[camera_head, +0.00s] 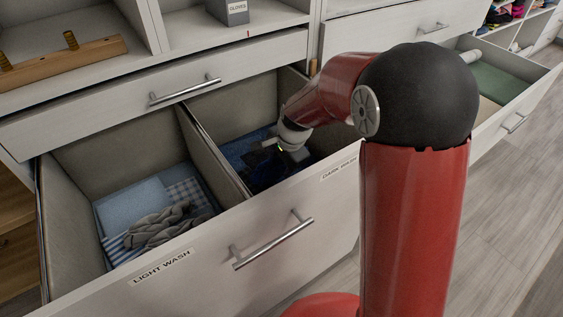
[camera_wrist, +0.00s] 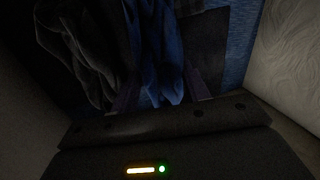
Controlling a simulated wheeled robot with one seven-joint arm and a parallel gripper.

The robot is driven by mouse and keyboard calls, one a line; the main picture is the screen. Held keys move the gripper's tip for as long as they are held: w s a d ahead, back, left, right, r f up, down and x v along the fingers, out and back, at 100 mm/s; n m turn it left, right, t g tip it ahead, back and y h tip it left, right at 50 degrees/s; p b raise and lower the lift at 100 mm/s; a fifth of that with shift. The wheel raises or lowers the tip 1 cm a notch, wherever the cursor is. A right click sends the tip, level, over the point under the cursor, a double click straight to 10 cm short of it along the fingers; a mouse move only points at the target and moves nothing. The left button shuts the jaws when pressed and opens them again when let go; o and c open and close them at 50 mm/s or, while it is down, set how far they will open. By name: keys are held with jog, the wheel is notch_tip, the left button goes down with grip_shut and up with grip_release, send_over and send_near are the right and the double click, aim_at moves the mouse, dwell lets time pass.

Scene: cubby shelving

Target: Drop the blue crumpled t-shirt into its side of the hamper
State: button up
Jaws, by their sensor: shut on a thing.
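The hamper is a pulled-out drawer (camera_head: 200,265) with two fabric-lined compartments, labelled LIGHT WASH on the left and DARK WASH on the right. A divider (camera_head: 212,152) stands between them. My gripper (camera_head: 272,158) is down inside the DARK WASH compartment, pointing downward. It is shut on the blue crumpled t-shirt (camera_wrist: 163,50), which bunches between the fingers in the wrist view. In the head view the t-shirt (camera_head: 268,178) is a dark blue shape, partly hidden by the gripper and shadow. I cannot tell whether it touches the cloth below.
The LIGHT WASH compartment holds a grey crumpled garment (camera_head: 158,226) and light blue cloths (camera_head: 132,205). Other dark and blue clothes lie in the DARK WASH side (camera_head: 235,150). An upper drawer (camera_head: 180,90) overhangs the back. Another open drawer (camera_head: 515,118) is at right.

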jog(key=shift+f+b, duration=0.4)
jog(key=shift+f, duration=0.2)
jog(key=o, duration=1)
jog(key=shift+r, duration=0.1)
jog(key=shift+r+p, duration=0.3)
jog(key=shift+r, duration=0.05)
jog(key=p+v, duration=0.2)
jog(key=v, duration=1)
jog(key=shift+r, duration=0.2)
